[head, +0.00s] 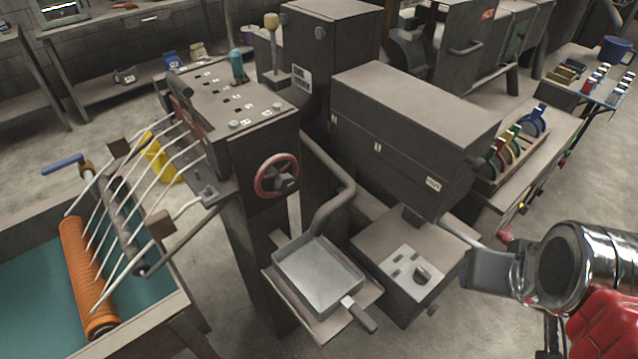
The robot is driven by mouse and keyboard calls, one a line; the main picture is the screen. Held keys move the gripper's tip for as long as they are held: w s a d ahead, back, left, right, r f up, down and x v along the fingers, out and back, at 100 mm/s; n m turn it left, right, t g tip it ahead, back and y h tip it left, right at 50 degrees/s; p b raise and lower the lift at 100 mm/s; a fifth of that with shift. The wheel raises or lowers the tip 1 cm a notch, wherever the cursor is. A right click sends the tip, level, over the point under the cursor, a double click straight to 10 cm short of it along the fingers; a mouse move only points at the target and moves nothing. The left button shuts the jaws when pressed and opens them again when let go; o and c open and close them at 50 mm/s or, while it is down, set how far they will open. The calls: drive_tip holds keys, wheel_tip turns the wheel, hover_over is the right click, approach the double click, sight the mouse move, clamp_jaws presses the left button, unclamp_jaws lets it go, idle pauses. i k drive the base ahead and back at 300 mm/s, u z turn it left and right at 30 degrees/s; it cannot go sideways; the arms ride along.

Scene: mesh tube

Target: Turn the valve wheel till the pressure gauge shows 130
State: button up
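The valve wheel (276,175) is a red round handwheel with a dark hub, on the front face of a dark machine cabinet left of the middle. I cannot make out a pressure gauge or any reading in this view. My gripper (478,262) is at the right, at the end of my shiny metal and red arm, well apart from the wheel. Its grey end points left, beside a low machine box. I cannot tell whether its fingers are apart, and nothing shows held in it.
A metal tray with a handle (318,275) and a bent pipe (335,190) stand below and right of the wheel. A low box with a knob (410,262) lies between tray and gripper. An orange mesh tube (85,275) and white rods are at left.

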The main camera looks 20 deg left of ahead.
sight(284, 182)
drive_tip(key=z, duration=0.3)
drive_tip(key=k, duration=1.4)
drive_tip(key=u, duration=1.5)
drive_tip(key=i, duration=0.9)
